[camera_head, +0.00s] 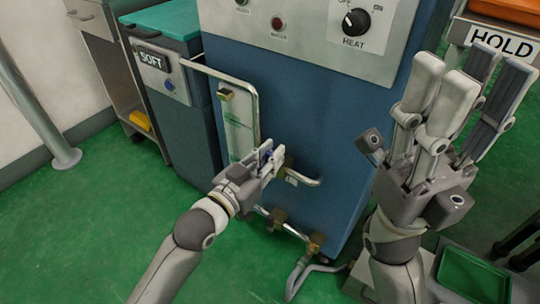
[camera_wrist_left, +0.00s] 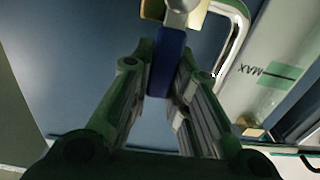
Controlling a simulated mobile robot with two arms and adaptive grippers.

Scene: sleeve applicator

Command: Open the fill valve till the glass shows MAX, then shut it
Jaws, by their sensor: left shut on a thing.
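The fill valve's blue lever (camera_wrist_left: 168,62) is between the fingers of my left gripper (camera_head: 270,160), which is shut on it at the front of the blue machine. In the left wrist view, the left gripper (camera_wrist_left: 168,80) points at the brass valve body. The sight glass (camera_head: 238,125) stands upright behind a bent metal guard, just above and left of this gripper. Its green MAX mark (camera_wrist_left: 272,72) shows in the left wrist view; I cannot make out the water level. My right gripper (camera_head: 460,95) is open and empty, raised at the right.
The blue machine (camera_head: 310,110) has a panel with a HEAT knob (camera_head: 356,22). Brass and steel pipes (camera_head: 290,228) run low beside my left gripper. A cabinet marked SOFT (camera_head: 160,65) stands left. A HOLD sign (camera_head: 502,42) and green tray (camera_head: 470,275) are at right. Green floor lies open at front left.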

